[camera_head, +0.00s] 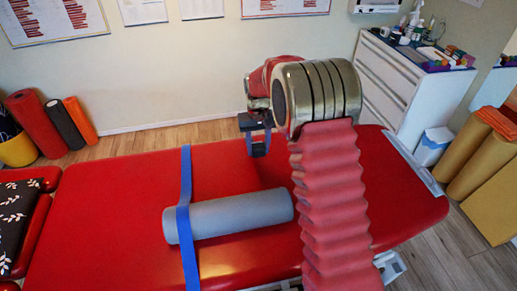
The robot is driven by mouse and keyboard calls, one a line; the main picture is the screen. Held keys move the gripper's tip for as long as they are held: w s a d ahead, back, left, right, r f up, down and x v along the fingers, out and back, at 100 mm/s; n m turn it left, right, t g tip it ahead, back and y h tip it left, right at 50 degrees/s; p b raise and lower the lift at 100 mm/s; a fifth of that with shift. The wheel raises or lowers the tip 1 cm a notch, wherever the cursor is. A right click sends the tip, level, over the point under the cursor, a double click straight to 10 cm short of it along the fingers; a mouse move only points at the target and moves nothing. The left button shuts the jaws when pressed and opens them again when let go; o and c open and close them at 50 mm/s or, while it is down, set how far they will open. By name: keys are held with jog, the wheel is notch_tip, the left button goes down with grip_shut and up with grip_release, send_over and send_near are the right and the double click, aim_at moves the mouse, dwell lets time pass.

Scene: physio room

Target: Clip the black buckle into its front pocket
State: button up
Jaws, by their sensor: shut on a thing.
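My gripper (257,133) hangs over the red treatment table, past the far end of the grey roller. It is shut on a small dark piece with blue webbing, which looks like the black buckle (259,150). The gripper and arm cover part of it, so its exact shape and tilt are unclear. A blue strap (184,215) runs across the table and over the left part of the grey roller (235,213). I cannot make out the buckle's front pocket in this view.
The red table (100,220) has clear padding left of the strap. A dark patterned cushion (15,220) lies at far left. Rolled mats (470,155) stand at right.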

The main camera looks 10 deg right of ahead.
jog(key=s+r, duration=0.4)
jog(key=s, duration=0.4)
jog(key=shift+s+r, duration=0.25)
jog(key=shift+s, duration=0.15)
jog(key=shift+a, duration=0.2)
